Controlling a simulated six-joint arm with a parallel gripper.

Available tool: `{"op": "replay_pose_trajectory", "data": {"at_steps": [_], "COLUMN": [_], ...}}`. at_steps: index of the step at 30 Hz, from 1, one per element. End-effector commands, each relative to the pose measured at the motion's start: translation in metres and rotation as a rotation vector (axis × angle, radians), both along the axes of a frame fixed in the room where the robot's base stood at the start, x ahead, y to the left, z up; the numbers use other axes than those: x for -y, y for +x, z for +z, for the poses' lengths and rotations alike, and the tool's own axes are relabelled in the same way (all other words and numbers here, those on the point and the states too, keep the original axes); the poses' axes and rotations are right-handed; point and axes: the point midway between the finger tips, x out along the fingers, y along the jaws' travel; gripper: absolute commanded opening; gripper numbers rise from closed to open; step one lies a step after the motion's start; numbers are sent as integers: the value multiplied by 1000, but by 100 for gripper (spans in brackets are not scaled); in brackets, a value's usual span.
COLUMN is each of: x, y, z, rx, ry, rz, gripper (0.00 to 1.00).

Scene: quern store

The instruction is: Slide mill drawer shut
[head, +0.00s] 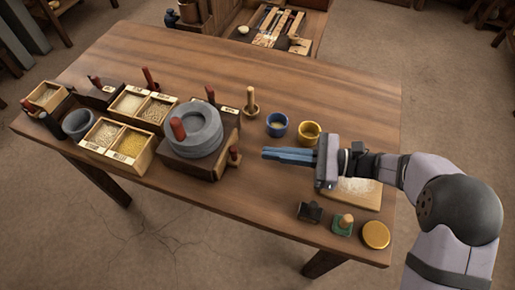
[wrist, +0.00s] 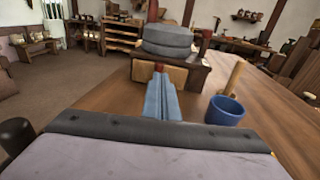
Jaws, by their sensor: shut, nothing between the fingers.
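The mill has two grey round stones (head: 193,132) with a red handle on top, set on a dark wooden box (head: 190,165). In the wrist view the stones (wrist: 168,40) stand straight ahead. A lighter wooden drawer front (wrist: 178,76) with a reddish knob shows below them, partly hidden by my fingers. In the head view a reddish-brown knob (head: 235,153) stands at the mill's right side. My gripper (head: 264,154) is shut and empty, its blue fingers pointing left at that side, a short gap away. I cannot tell how far the drawer sticks out.
A blue cup (head: 277,125) and a yellow cup (head: 309,132) stand just behind my gripper, near an upright wooden pestle (head: 251,101). A floured board (head: 352,192) lies under my wrist. Grain boxes (head: 118,143) stand left of the mill. The table's front middle is clear.

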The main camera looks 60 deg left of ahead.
Motion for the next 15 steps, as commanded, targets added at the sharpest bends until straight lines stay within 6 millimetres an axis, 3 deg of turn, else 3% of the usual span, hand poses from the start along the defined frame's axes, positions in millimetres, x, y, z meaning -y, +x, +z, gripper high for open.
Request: {"op": "replay_pose_trajectory", "data": {"at_steps": [6, 15], "x": [25, 44], "y": [36, 61], "z": [2, 4], "rx": [1, 1], "ry": [1, -1], "rz": [-4, -1], "gripper": [0, 0]}}
